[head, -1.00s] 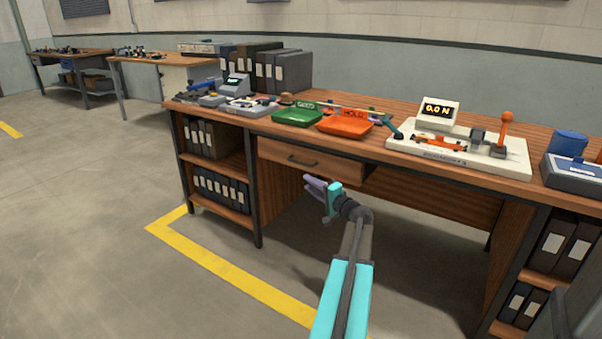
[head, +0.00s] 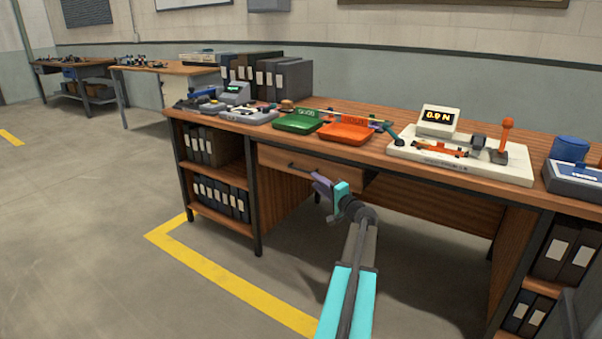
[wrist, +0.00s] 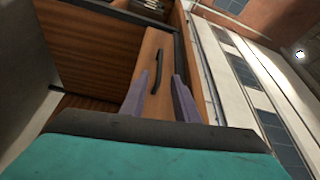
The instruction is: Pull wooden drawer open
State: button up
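The wooden drawer (head: 345,178) sits under the left part of the desk top, with a dark bar handle (head: 300,169) on its front. Whether the drawer is fully closed is hard to tell. In the wrist view, the drawer front (wrist: 151,48) runs up the middle and the handle (wrist: 157,72) lies ahead, between the lines of the two purple fingers. My gripper (head: 318,181) is just in front of the drawer, by the right end of the handle. In the wrist view my gripper (wrist: 161,77) is open, its fingers apart and empty. Contact with the handle is not clear.
The wooden desk (head: 480,190) carries a green tray (head: 298,122), an orange tray (head: 345,132) and a white force gauge (head: 460,160). Shelves with binders (head: 220,197) stand left of the drawer. The floor (head: 90,230) in front is clear, with a yellow line.

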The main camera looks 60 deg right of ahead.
aim_at(301, 170)
jog(key=b+x, duration=0.2)
jog(key=x, duration=0.9)
jog(key=shift+f, duration=0.1)
grip_shut()
